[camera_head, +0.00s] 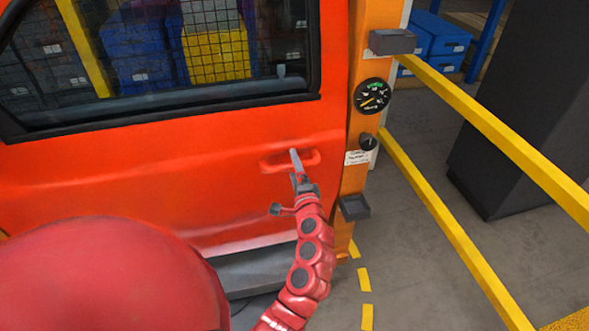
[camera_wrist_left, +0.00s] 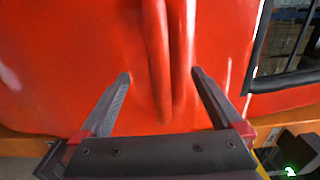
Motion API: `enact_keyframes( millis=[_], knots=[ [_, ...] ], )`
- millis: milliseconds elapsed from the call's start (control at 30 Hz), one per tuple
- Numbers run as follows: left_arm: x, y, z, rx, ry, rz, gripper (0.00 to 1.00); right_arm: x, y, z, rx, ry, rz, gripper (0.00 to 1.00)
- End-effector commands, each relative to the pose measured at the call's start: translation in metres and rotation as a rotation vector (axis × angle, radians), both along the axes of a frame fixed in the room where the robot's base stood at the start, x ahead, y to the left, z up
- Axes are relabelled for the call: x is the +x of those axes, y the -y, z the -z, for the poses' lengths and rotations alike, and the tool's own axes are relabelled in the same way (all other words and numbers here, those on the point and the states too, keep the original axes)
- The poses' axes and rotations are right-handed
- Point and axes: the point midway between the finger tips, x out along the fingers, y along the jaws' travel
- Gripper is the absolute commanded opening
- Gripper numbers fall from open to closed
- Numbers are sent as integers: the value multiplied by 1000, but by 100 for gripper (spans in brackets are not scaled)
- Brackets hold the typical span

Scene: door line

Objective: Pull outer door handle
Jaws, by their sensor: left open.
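The red outer door handle (camera_head: 273,164) lies level on the red door (camera_head: 130,170) in the head view, near the door's right edge. My left gripper (camera_head: 296,158) reaches up from below, with its fingertips in front of the handle and hiding part of it. In the left wrist view the handle (camera_wrist_left: 157,50) runs up and down between the two spread fingers of my left gripper (camera_wrist_left: 161,75). A gap shows on each side, and the gripper is open. I cannot tell how deep the fingertips sit around the handle. My right gripper is not in view.
An orange post (camera_head: 362,130) with a gauge (camera_head: 372,96), a knob (camera_head: 367,141) and a dark box (camera_head: 392,42) stands right of the door. Yellow rails (camera_head: 450,220) run right from it. A dark cabinet (camera_head: 520,120) stands beyond. Grey floor (camera_head: 400,270) is clear below.

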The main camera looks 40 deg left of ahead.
Motion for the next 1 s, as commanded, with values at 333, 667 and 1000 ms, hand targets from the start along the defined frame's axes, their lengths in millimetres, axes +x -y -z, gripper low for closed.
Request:
enact_keyframes(
  millis=[333, 667, 1000],
  knots=[
    [0, 0, 0, 1, 1, 0, 100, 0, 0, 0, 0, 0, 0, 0],
    [-13, 17, 0, 2, 2, 3, 100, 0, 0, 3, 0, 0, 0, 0],
    [-37, 45, 0, 1, 2, 2, 100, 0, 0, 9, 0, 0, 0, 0]
  ],
)
